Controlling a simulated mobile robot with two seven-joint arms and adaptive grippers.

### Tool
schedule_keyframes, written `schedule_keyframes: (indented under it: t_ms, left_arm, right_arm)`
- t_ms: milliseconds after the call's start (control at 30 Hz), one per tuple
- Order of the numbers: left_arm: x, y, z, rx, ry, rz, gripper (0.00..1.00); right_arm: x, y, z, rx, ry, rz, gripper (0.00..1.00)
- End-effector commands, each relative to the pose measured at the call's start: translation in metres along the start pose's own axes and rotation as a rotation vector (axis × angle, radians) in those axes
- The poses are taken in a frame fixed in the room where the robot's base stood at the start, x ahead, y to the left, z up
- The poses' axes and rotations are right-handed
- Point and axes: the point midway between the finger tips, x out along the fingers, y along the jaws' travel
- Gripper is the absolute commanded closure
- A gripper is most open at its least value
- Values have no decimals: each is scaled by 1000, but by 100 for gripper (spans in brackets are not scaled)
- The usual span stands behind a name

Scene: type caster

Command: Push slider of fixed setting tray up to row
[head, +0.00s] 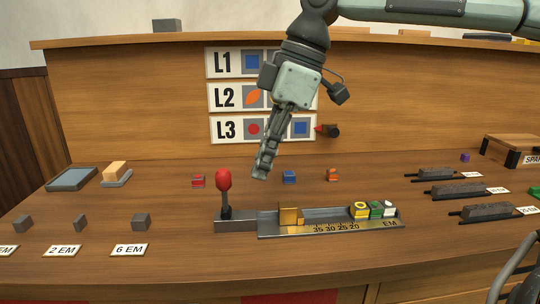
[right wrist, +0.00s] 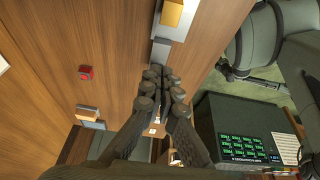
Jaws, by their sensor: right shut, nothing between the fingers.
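The setting tray (head: 330,227) is a long metal tray with a brass numbered scale, lying on the desk. The slider, a gold block (head: 289,215), stands near its left end. The row of type pieces, yellow, green and white (head: 374,210), sits near the right end, with a gap between row and slider. My right gripper (head: 260,174) is shut and empty, pointing down above and left of the slider, touching nothing. Its closed fingers also show in the right wrist view (right wrist: 162,84). My left gripper is not in view.
A red-knobbed lever (head: 223,182) stands at the tray's left end. Small red (head: 198,181), blue (head: 289,177) and orange (head: 332,175) blocks lie behind the tray. Dark bars (head: 460,190) lie at right; grey cubes (head: 141,222) stand at left. The desk before the tray is clear.

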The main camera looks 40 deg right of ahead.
Motion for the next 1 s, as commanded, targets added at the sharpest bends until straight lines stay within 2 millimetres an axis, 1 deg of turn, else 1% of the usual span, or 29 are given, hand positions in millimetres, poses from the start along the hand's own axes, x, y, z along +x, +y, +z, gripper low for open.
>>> schedule_keyframes:
  t_ms: [33,100,233,367,433,500,700,800,1000]
  left_arm:
    - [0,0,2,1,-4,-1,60]
    - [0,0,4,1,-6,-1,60]
    - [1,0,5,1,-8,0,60]
    - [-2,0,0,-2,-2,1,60]
    - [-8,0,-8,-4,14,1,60]
    - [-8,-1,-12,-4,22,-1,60]
    - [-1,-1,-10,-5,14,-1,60]
    - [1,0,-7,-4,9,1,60]
    - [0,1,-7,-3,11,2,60]
  right_arm:
    - [12,-1,1,0,-5,-3,100]
    - [26,-1,1,1,-5,-4,100]
    - [49,-1,1,1,-5,-3,100]
    - [70,-1,2,1,-5,-3,100]
    - [63,1,9,3,4,2,100]
    - [60,0,17,3,4,1,100]
    - [55,0,33,2,3,1,100]
    - [54,0,37,1,0,0,100]
    - [54,0,38,1,-1,0,100]
